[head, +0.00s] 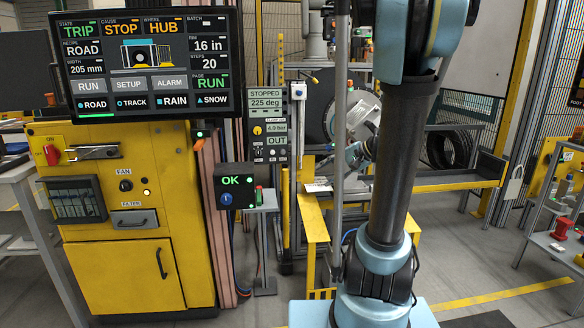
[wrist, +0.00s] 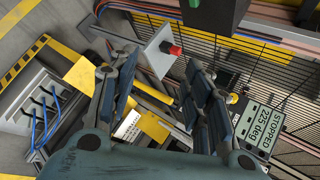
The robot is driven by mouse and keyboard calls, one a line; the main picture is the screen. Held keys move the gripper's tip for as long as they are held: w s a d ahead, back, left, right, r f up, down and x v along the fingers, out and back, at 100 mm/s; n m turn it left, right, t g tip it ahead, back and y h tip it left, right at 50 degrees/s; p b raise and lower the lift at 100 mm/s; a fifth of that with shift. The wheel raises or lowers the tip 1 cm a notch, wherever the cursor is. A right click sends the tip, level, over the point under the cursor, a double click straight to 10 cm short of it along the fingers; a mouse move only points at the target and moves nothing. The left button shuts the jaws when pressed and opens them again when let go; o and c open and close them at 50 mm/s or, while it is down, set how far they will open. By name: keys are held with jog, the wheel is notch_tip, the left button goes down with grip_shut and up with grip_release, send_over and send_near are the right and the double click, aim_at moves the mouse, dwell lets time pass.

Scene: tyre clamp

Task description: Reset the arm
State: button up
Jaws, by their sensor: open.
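My gripper (head: 356,155) shows small in the head view beside the yellow-framed machine, partly behind my own arm. In the wrist view its two dark fingers (wrist: 162,92) are spread apart with nothing held between them. The large screen (head: 150,65) reads TRIP, STOP and HUB, with page RUN and buttons RUN, SETUP and ALARM. The status panel (head: 267,125) reads STOPPED, 225 deg, 4.0 bar and OUT; its display (wrist: 262,132) also shows in the wrist view. A dark box (head: 237,186) reads OK and has a blue knob. A red button (wrist: 170,48) sits beyond the fingers.
A yellow cabinet (head: 122,215) stands at left. A grey stand (head: 264,240) is beside the OK box. A dark tyre (head: 319,103) is in the machine, and others (head: 450,148) lie behind. A shelf (head: 560,245) stands at right. Open floor shows at lower right.

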jog(key=s+d+f+n+g+h, duration=0.1)
jog(key=s+d+f+n+h, duration=0.1)
jog(key=s, duration=0.6)
jog(key=s+d+f+n+h, duration=0.2)
jog(key=s+f+n+h, duration=0.1)
jog(key=s, duration=0.5)
jog(key=s+d+f+n+g+h, duration=0.1)
jog(key=s+d+f+n+h, duration=0.1)
jog(key=s+f+h, duration=0.2)
jog(key=s+f, duration=0.2)
jog(key=s, duration=0.1)
jog(key=shift+s+g, duration=0.3)
jog(key=shift+s, duration=0.1)
jog(key=shift+w+f, duration=0.2)
jog(key=shift+w, duration=0.25)
dwell(1.2)
